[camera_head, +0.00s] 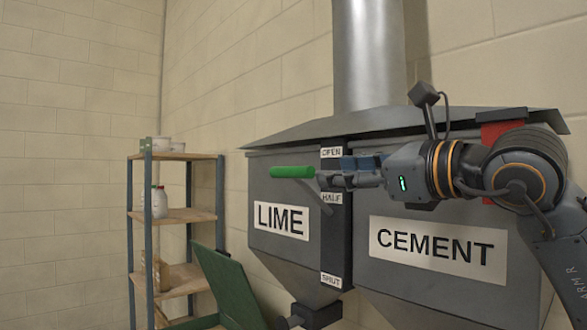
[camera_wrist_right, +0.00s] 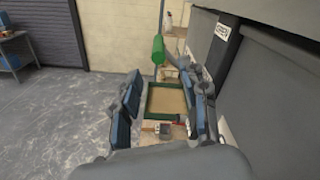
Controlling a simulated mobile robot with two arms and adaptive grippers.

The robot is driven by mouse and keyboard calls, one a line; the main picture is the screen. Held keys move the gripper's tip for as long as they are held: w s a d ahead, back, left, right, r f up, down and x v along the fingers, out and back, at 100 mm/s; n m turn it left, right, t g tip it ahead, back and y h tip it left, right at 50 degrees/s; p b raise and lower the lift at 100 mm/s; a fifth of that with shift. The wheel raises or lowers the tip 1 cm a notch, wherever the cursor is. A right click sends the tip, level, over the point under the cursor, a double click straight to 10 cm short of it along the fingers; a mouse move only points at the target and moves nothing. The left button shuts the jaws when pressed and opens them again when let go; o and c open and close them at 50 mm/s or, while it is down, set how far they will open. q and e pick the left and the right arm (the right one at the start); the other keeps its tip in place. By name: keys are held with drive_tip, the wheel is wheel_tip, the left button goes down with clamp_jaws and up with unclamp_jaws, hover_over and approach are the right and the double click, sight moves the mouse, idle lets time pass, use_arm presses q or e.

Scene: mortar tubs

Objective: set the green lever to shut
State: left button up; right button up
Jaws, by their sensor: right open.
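The green lever's handle (camera_head: 292,172) sticks out in front of the LIME bin, level with a height between the OPEN label (camera_head: 331,152) and the HALF label (camera_head: 331,198). Its grey arm slants down right toward the dark scale strip. The SHUT label (camera_head: 331,280) is at the strip's foot. My right gripper (camera_head: 324,180) is open, its fingertips just right of the handle's end in the head view. In the right wrist view, the handle (camera_wrist_right: 158,50) shows beyond the open fingers (camera_wrist_right: 165,95), not between them; contact cannot be told. My left gripper is out of view.
The LIME bin (camera_head: 267,190) and CEMENT bin (camera_head: 400,280) hang against the block wall beneath a metal duct (camera_head: 367,60). A shelf rack (camera_head: 180,215) stands left. A green-rimmed tub (camera_wrist_right: 150,100) lies below. A red part (camera_head: 500,130) shows behind my right arm.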

sight(313, 168)
drive_tip(key=p+x, duration=0.1)
drive_tip(key=x, duration=0.2)
drive_tip(key=p+x, duration=0.1)
drive_tip(key=x, duration=0.1)
drive_tip(key=shift+w+a+r, duration=0.15)
drive_tip(key=shift+a+r, duration=0.1)
drive_tip(key=shift+a, duration=0.2)
drive_tip(key=p+x, duration=0.2)
drive_tip(key=x, duration=0.3)
drive_tip(key=shift+w+f, duration=0.2)
drive_tip(key=shift+w, duration=0.05)
drive_tip(key=shift+w+a+f, duration=0.1)
drive_tip(key=shift+w, duration=0.05)
drive_tip(key=shift+c, duration=0.5)
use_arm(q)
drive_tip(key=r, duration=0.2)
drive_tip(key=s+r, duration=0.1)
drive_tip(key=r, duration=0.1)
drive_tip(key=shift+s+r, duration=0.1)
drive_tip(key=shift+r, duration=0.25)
use_arm(e)
clamp_jaws()
